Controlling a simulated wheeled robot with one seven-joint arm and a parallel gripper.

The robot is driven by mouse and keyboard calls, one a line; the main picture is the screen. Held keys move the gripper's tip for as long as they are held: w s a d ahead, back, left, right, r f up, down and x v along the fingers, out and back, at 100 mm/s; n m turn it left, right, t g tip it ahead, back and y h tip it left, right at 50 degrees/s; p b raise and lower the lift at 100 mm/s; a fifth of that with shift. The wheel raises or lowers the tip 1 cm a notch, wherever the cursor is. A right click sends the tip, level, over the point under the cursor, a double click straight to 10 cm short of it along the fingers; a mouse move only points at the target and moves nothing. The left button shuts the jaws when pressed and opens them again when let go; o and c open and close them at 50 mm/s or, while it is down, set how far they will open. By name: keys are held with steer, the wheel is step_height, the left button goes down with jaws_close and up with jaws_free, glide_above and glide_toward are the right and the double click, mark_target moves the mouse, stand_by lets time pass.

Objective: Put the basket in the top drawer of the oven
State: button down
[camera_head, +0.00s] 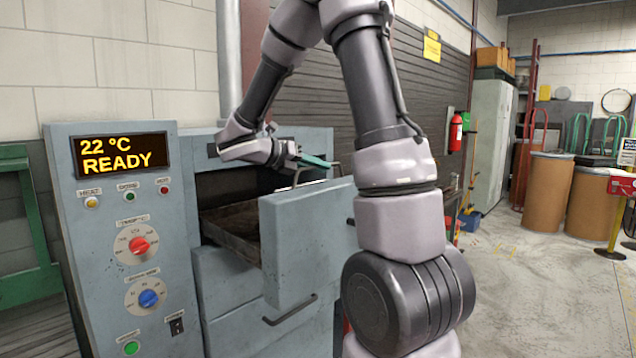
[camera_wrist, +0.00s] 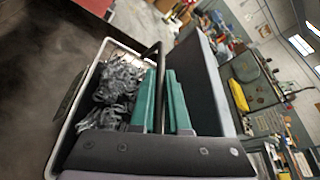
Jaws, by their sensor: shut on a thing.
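The basket is a light-rimmed tray (camera_wrist: 76,108) full of grey metal coils (camera_wrist: 118,80), with a dark bar handle, seen in the wrist view. My gripper (camera_wrist: 160,78) has teal fingers shut on the handle. In the head view, my gripper (camera_head: 326,162) is over the pulled-out top drawer (camera_head: 308,240) of the grey oven (camera_head: 222,300). The basket is mostly hidden there behind the drawer front. In the wrist view the basket is beside the inner side of the drawer front (camera_wrist: 200,85). I cannot tell whether it touches the drawer floor.
The oven's control panel (camera_head: 130,250) stands left of the drawer, its display (camera_head: 123,155) reading 22 °C READY. A lower drawer handle (camera_head: 290,311) is below. My arm crosses the middle of the head view. Clear floor (camera_head: 530,270) lies to the right.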

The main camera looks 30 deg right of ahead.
step_height(320, 180, down, 3)
steer(key=shift+f, duration=0.2)
steer(key=c, duration=0.9)
jaws_free()
steer(key=v, duration=1.2)
steer(key=shift+f, duration=0.1)
steer(key=shift+a, duration=0.1)
